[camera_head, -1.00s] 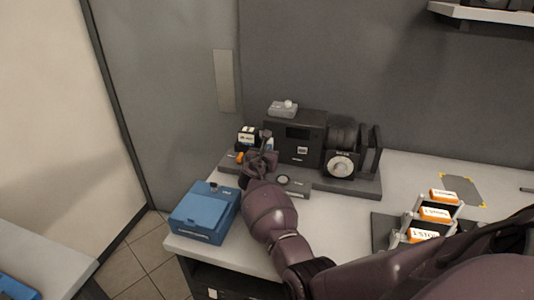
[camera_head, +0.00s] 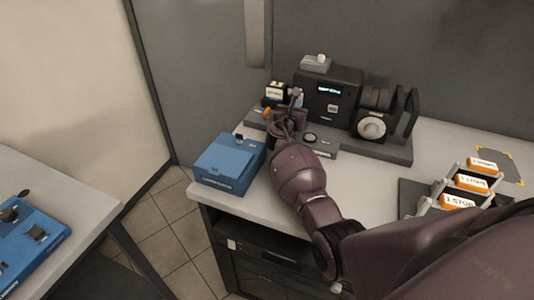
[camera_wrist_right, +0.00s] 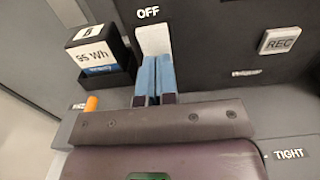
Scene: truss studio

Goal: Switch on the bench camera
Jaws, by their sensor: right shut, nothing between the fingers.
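The bench camera (camera_head: 328,98) is a dark box with a round lens part on its right, standing on a grey base at the back of the bench. Its small display (camera_head: 328,90) is lit cyan. My right gripper (camera_head: 297,103) is at the left end of the camera's front. In the wrist view, its two blue fingers (camera_wrist_right: 155,72) are shut and empty. Their tips are at a white switch plate (camera_wrist_right: 153,40) below the word OFF; whether they touch it is unclear. The REC button (camera_wrist_right: 280,41) is to the right. My left gripper is not in view.
A battery block (camera_wrist_right: 97,52) marked Wh sits left of the fingers, with an orange peg (camera_wrist_right: 91,104) below it. A blue case (camera_head: 229,164) stands on the bench's left corner. A rack with orange-labelled blocks (camera_head: 459,201) is at right.

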